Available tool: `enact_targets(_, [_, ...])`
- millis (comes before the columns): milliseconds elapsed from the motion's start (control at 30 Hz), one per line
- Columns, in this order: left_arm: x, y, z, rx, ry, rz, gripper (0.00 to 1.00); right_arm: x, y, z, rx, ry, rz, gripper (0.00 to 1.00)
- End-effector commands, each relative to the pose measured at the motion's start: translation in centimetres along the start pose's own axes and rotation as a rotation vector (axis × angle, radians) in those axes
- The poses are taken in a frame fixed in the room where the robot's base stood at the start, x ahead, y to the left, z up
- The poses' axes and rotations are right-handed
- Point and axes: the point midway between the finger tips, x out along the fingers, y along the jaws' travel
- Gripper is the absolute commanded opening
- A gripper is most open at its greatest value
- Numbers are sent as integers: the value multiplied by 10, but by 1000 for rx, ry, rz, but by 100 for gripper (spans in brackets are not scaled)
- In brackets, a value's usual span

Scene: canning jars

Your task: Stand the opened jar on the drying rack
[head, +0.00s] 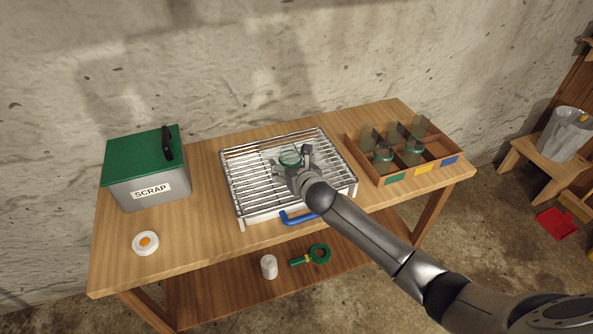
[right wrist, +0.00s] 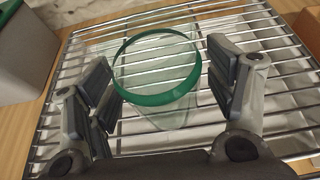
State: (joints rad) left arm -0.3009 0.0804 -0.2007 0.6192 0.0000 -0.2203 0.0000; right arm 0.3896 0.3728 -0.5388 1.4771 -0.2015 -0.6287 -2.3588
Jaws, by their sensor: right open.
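A clear glass jar with a green band (head: 290,154) is on the wire drying rack (head: 237,188), towards the rack's back middle. It also shows in the right wrist view (right wrist: 157,97), with the rack's bars (right wrist: 75,72) visible through and around it. My right gripper (head: 291,162) is open around the jar. In the right wrist view (right wrist: 160,80) a finger pad stands on each side, with a gap to the glass. The jar's foot is hard to make out through the glass. My left gripper is not in view.
A grey SCRAP bin (head: 160,192) with a green lid stands left of the rack, near a small white dish (head: 146,243). A divided wooden crate (head: 440,169) holding glass jars stands at right. A blue handle (head: 297,217) sticks out at the rack's front.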

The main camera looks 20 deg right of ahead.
Motion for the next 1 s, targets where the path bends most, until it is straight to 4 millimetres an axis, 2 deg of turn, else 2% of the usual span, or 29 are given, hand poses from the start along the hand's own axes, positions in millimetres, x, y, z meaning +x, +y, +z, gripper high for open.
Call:
enact_targets(167, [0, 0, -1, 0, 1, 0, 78, -20, -1, -2, -4, 1, 0, 77])
enact_targets(700, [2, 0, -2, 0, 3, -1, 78, -103, 0, -2, -3, 1, 0, 77])
enact_targets(1000, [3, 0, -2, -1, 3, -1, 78, -118, 0, -1, -1, 2, 0, 77])
